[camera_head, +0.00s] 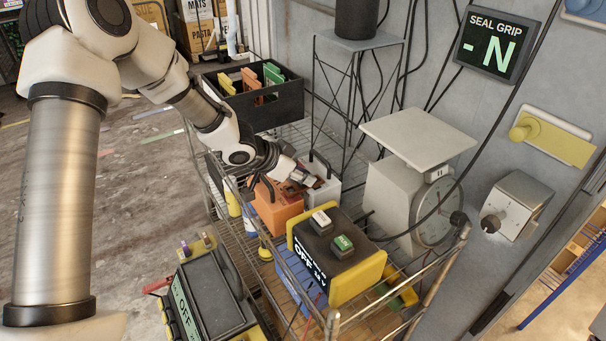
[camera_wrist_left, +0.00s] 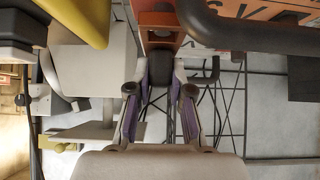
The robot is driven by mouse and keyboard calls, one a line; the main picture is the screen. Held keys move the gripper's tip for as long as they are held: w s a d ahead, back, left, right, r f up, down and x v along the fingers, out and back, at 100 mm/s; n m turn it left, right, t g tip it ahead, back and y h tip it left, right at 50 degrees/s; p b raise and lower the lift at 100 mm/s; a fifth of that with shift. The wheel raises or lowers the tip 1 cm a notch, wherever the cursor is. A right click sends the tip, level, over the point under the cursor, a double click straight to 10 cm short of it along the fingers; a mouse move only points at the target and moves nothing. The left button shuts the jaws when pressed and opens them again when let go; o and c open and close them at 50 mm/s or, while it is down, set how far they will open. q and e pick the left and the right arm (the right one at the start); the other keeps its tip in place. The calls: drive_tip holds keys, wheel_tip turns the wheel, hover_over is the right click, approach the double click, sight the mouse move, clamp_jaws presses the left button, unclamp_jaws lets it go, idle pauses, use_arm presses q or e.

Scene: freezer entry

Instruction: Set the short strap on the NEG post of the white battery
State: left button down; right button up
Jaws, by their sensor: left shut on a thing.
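The white battery (camera_head: 327,196) stands on the wire cart behind the orange battery (camera_head: 275,208) and has a dark carry handle. My left gripper (camera_head: 303,179) is over its top, tilted down from the left. It is shut on a small dark piece with a reddish-brown end, which I take for the short strap (camera_head: 317,183). In the left wrist view the fingers (camera_wrist_left: 160,98) close on a dark block (camera_wrist_left: 157,70). The NEG post is hidden or too small to tell, and I cannot tell whether the strap touches it. My right gripper is not in view.
A black-and-yellow box (camera_head: 358,262) with an OFF display sits in front. A black bin (camera_head: 262,112) stands behind, and a white scale (camera_head: 398,200) to the right. A black OFF case (camera_head: 212,292) is at front left. Cables hang along the wall.

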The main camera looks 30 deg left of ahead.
use_arm(q)
drive_tip(key=shift+f+b, duration=0.35)
drive_tip(key=shift+f, duration=0.2)
drive_tip(key=c, duration=1)
unclamp_jaws()
drive_tip(key=v, duration=0.7)
drive_tip(key=shift+s+a+r, duration=0.1)
drive_tip(key=shift+s, duration=0.1)
drive_tip(key=shift+r, duration=0.1)
drive_tip(key=shift+w, duration=0.1)
